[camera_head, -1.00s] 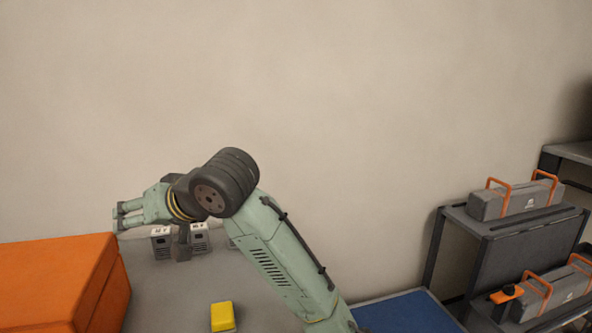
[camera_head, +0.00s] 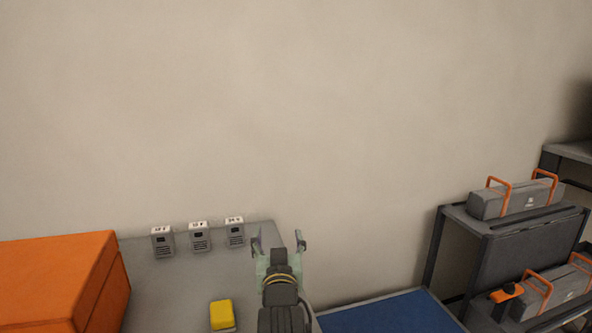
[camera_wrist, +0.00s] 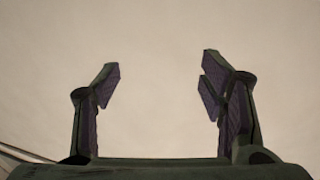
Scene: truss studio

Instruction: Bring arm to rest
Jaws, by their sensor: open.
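My gripper (camera_head: 279,243) is in the lower middle of the head view, pointing away from me toward the wall. Its two fingers are spread apart with nothing between them. In the wrist view the open fingers (camera_wrist: 160,85) show against plain beige wall. The rest of my arm runs out of the bottom edge of the head view.
A grey table (camera_head: 170,290) holds several small labelled grey boxes (camera_head: 200,238) at its back and a yellow block (camera_head: 221,314). A large orange case (camera_head: 60,280) stands left. A blue surface (camera_head: 390,314) and grey shelving (camera_head: 510,240) with orange-handled cases (camera_head: 515,200) are right.

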